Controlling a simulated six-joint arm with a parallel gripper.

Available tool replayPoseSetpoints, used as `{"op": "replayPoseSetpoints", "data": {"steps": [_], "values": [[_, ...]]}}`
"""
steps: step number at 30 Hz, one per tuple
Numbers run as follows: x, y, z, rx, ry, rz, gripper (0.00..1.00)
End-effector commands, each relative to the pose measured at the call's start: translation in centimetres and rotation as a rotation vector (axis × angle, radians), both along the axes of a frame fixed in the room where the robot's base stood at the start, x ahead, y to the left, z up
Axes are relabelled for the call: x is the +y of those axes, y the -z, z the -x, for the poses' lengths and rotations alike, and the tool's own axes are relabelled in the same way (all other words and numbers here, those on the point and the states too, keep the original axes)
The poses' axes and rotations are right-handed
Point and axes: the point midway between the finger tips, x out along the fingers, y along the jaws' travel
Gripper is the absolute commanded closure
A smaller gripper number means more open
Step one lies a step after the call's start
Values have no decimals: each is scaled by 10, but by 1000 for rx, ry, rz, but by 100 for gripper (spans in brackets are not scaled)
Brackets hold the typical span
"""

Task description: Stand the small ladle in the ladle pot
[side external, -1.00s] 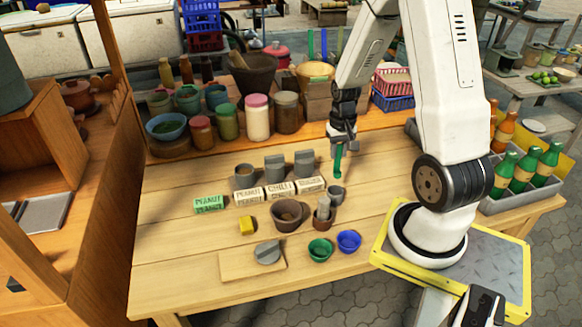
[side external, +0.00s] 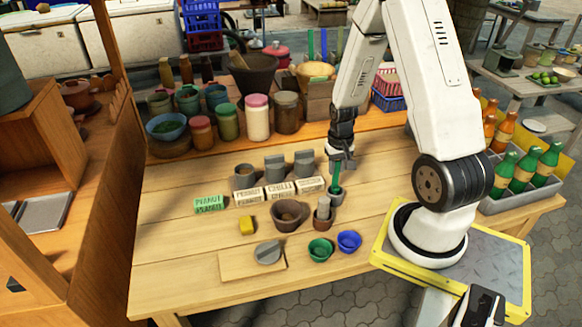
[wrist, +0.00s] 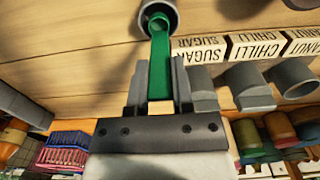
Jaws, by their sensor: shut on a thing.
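The small green ladle (side external: 336,178) hangs roughly upright from my gripper (side external: 340,162), with its lower end in the mouth of the small grey ladle pot (side external: 337,196). In the wrist view the ladle (wrist: 159,68) runs between the two fingers of my gripper (wrist: 161,75), and its far end lies inside the rim of the pot (wrist: 172,20). My gripper is shut on the ladle's upper part, above the pot. I cannot tell whether the ladle touches the pot's floor.
Green (side external: 320,249) and blue (side external: 349,241) bowls are in front. The table right of the pot is clear.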

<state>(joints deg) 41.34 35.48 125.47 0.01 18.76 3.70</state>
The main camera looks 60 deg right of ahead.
Motion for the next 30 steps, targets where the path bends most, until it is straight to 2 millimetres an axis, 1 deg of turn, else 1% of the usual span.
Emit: {"op": "replayPoseSetpoints", "data": {"steps": [6, 12, 26, 27, 30], "values": [[0, 12, 0, 1, 0, -1, 100], [0, 19, 0, 0, 0, 0, 100], [0, 22, 0, 0, 0, 0, 100], [0, 22, 0, 0, 0, 0, 59], [0, 22, 0, 0, 0, 0, 30]]}}
